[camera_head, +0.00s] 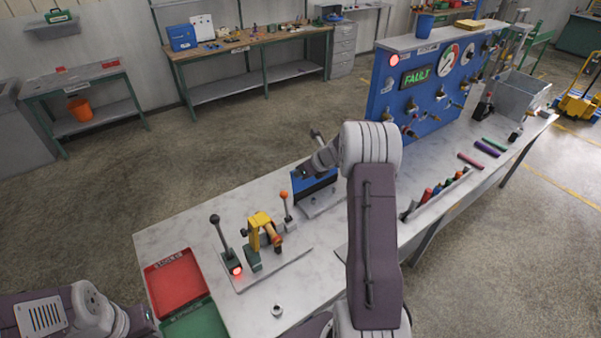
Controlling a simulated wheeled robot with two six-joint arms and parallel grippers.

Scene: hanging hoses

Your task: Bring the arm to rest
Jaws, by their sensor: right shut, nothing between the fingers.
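My right arm (373,235) rises from the bottom middle and bends left over the workbench. A blue panel (385,88) with a green FAULT display (416,76), a gauge and several fittings stands at the bench's back right.
On the bench (190,232) are a lever fixture with a yellow clamp (259,222), a red tray (174,282), a green tray (196,322) and a nut (277,310). Several coloured tubes lie at right, including a purple one (487,148). A grey bin (520,92) stands beyond.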

